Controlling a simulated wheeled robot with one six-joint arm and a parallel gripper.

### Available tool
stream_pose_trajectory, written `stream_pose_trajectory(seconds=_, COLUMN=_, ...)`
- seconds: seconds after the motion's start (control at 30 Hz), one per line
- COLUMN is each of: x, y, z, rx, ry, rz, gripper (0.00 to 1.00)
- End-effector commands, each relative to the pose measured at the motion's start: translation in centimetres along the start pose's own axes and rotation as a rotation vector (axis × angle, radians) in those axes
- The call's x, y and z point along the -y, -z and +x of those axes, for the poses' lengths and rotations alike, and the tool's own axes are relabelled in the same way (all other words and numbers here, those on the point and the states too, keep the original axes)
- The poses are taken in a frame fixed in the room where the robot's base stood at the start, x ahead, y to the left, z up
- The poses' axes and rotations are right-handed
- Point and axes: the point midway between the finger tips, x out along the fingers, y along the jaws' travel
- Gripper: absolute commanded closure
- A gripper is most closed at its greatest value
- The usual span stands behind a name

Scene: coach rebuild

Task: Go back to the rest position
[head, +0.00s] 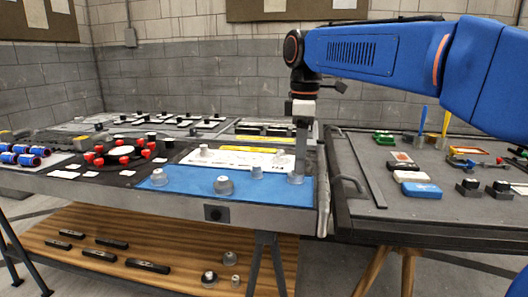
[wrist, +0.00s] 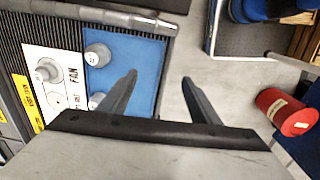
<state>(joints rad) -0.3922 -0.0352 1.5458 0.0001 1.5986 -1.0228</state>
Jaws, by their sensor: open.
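My gripper (head: 301,160) hangs pointing down at the right end of the blue mat (head: 247,186) on the left bench. In the wrist view, its two fingers (wrist: 160,76) stand apart with nothing held between them; the mat edge and grey floor show beyond. A grey cap-like piece (head: 296,179) stands on the mat just below the fingers in the head view; I cannot tell whether they touch. Another grey piece (head: 223,185) stands mid-mat, and one (head: 159,177) at its left. In the wrist view, one piece (wrist: 98,54) is clear and another is partly hidden by the left finger.
A white labelled panel (head: 230,160) lies behind the mat. The right bench (head: 375,195) holds a blue-white box (head: 421,191), tools and small parts. A lower wooden shelf (head: 165,280) carries black bars. A red cylinder (wrist: 284,111) is at right in the wrist view.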

Motion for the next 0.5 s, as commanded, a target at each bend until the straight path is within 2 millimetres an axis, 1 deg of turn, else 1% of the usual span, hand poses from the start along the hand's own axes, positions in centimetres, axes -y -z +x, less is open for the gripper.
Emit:
stream_pose_trajectory(seconds=0.27, x=2.1, y=-3.9, z=1.1, rx=-0.023, ry=-0.038, rz=0.158, gripper=0.43)
stream_pose_trajectory(seconds=0.37, x=3.4, y=-5.9, z=2.0, rx=-0.036, ry=-0.057, rz=0.247, gripper=0.43)
stream_pose_trajectory(seconds=0.5, x=5.9, y=-9.4, z=3.8, rx=-0.064, ry=-0.093, rz=0.412, gripper=0.43)
